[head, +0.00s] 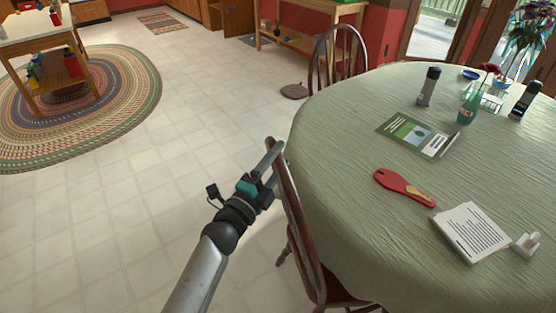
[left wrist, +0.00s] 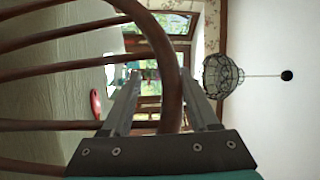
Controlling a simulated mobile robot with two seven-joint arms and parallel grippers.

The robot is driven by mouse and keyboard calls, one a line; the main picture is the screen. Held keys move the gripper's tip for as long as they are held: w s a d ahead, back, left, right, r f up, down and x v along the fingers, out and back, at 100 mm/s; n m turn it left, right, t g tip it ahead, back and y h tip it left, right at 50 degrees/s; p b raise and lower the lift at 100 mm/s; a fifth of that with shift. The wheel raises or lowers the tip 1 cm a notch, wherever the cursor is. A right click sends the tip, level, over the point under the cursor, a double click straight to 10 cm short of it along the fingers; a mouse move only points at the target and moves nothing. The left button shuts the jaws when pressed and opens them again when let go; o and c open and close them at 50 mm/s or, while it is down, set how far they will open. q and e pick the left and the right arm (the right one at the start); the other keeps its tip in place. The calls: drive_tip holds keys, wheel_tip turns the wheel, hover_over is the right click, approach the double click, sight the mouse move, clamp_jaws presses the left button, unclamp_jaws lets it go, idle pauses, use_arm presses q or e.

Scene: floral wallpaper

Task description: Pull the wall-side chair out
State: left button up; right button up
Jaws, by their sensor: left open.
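A brown wooden chair (head: 298,222) stands at the near left side of the table, its seat partly under the cloth. My left gripper (head: 270,158) is at the top of this chair's back. In the left wrist view the curved back rail (left wrist: 172,88) runs between the two open fingers of my left gripper (left wrist: 161,78), with spindles to the left. I cannot tell whether a finger touches the rail. A second wooden chair (head: 337,58) stands at the far side of the table. My right gripper is not in view.
The table (head: 330,170) with a green cloth carries a red spoon rest (head: 404,187), papers (head: 472,232), a booklet (head: 416,136) and bottles. Tiled floor (head: 130,220) left of the chair is clear. A braided rug (head: 130,105) and wooden cart (head: 40,42) lie beyond.

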use_arm(q)
clamp_jaws()
idle(0.5)
idle(0.9)
